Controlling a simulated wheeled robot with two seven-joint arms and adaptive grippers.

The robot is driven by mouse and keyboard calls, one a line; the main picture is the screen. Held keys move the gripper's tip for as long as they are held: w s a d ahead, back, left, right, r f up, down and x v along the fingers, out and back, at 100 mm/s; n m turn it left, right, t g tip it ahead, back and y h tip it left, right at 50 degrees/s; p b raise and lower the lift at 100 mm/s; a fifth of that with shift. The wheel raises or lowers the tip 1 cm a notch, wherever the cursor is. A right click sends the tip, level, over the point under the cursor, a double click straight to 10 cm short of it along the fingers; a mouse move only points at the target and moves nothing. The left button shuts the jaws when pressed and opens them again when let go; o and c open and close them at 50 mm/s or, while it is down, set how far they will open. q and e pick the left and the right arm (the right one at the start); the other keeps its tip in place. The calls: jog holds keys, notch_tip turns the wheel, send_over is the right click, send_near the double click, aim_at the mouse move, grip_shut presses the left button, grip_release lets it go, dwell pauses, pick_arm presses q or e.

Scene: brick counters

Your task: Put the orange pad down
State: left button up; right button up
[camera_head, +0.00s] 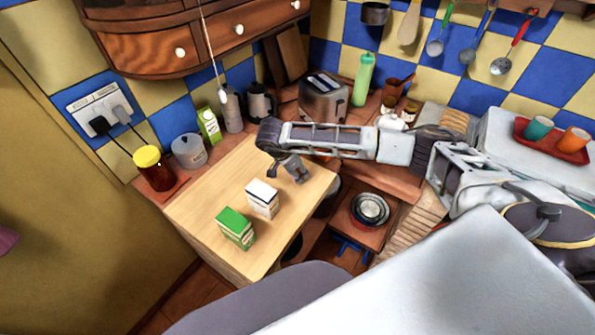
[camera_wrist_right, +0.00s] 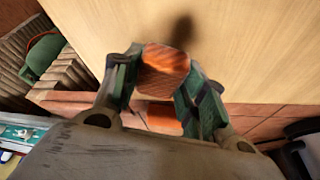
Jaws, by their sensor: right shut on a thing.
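My right gripper (camera_head: 288,174) is over the right part of the light wooden counter top (camera_head: 215,190). In the right wrist view its two fingers (camera_wrist_right: 160,78) are shut on the orange pad (camera_wrist_right: 165,66), one on each side. The pad is over the pale wood near its edge, and a dark shadow lies on the wood beyond it. I cannot tell how large the gap below the pad is. In the head view the pad is hidden by the gripper. My left gripper is not in view.
A white carton (camera_head: 263,198) and a green carton (camera_head: 236,228) stand on the wooden top, left of the gripper. A yellow-lidded jar (camera_head: 154,168), a toaster (camera_head: 324,97) and a green bottle (camera_head: 362,79) stand along the wall. Stacked pans (camera_head: 369,210) sit lower right.

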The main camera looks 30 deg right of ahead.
jog(key=shift+s+f+b, duration=0.25)
jog(key=shift+f+b, duration=0.25)
jog(key=shift+f, duration=0.2)
jog(key=o, duration=0.9)
jog(key=shift+s+a, duration=0.1)
jog(key=shift+s, duration=0.05)
jog(key=shift+o, duration=0.5)
jog(key=shift+w+f, duration=0.2)
jog(key=shift+r, duration=0.2)
jog(key=shift+w+r, duration=0.1)
jog(key=shift+r, duration=0.2)
